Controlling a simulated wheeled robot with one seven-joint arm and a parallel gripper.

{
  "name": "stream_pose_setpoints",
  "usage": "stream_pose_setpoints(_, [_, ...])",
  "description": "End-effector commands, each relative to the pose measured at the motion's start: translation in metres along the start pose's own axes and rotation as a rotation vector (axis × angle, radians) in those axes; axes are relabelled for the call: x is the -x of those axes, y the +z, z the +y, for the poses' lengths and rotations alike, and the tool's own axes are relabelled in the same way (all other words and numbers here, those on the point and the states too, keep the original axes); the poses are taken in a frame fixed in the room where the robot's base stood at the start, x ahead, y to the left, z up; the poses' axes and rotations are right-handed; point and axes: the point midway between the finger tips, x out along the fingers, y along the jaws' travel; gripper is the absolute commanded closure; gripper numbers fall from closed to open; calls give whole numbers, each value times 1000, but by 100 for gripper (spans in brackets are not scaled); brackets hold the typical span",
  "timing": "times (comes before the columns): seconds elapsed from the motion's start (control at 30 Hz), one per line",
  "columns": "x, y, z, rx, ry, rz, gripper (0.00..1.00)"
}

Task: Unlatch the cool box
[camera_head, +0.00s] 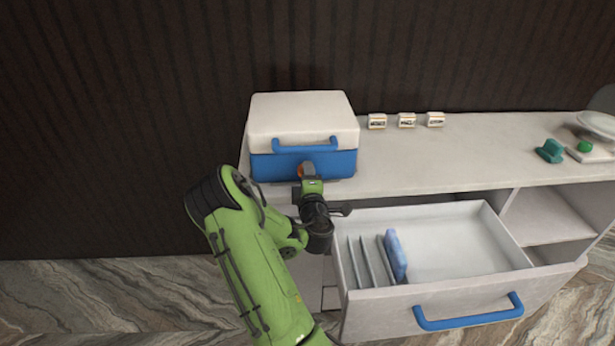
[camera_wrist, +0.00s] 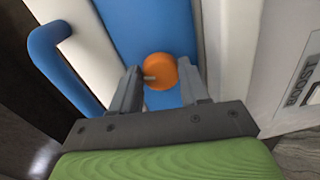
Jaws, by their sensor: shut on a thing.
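The cool box (camera_head: 302,122) stands at the left end of the counter, with a white lid, a blue body and a blue handle (camera_head: 306,145) on its front. Its lid looks closed. An orange round latch (camera_wrist: 160,71) sits on the blue front; in the head view it is mostly hidden behind my gripper. My gripper (camera_head: 308,180) is at the front of the cool box. In the wrist view, my gripper's two grey fingers (camera_wrist: 163,88) are on either side of the orange latch, shut on it. The blue handle also shows at the left of the wrist view (camera_wrist: 60,62).
An open white drawer (camera_head: 460,250) with a blue handle juts out below the counter (camera_head: 450,160), right of my arm. It holds dividers and a blue slab (camera_head: 396,256). Small boxes (camera_head: 406,120) stand behind; a green object (camera_head: 550,151) and a scale (camera_head: 596,127) are at right.

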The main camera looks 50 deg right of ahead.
Motion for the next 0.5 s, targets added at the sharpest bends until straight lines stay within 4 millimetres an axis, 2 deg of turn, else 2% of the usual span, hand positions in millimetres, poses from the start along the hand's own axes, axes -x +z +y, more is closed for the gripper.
stream_pose_setpoints(0.2, [0, -1, -1, 153, -4, -6, 85])
stream_pose_setpoints(0.5, [0, -2, -1, 276, -6, -11, 85])
